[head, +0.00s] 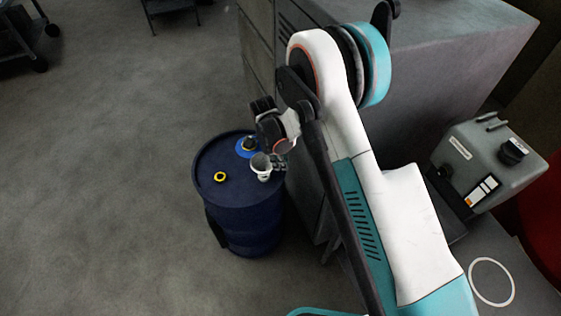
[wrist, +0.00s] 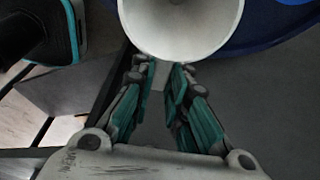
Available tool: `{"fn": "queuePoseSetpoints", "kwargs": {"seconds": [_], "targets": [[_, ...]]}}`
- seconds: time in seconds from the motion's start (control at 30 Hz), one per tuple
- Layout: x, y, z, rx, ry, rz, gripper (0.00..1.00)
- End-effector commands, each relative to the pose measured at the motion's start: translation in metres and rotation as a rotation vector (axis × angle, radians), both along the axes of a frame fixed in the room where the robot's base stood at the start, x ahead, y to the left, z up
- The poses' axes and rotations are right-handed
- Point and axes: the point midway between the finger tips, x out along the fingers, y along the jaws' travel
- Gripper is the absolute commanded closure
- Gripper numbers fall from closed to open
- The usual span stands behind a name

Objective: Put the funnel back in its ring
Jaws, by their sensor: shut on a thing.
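The funnel (head: 261,168) is white and shows in the head view over the top of the blue drum. Its wide pale mouth (wrist: 180,22) fills the top middle of the wrist view. My gripper (head: 278,162) is shut on the funnel at its side; its teal-sided fingers (wrist: 158,78) reach up to the funnel's lower edge. The funnel's spout is hidden, and I cannot tell whether it touches the drum top.
The blue drum (head: 250,228) bears a yellow ring-shaped cap (head: 220,177) and a blue round piece with a dark top (head: 247,146). A grey cabinet (head: 440,50) stands behind my arm. A grey canister (head: 480,160) stands at right.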

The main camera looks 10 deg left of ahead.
Motion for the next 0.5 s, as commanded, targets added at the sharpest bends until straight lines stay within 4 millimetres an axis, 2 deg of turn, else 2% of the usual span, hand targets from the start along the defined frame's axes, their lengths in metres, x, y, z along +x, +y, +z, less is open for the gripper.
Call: {"fn": "queuePoseSetpoints", "kwargs": {"seconds": [0.5], "targets": [[0.0,0.0,-0.02,0.0,0.0,0.0,1.0]]}}
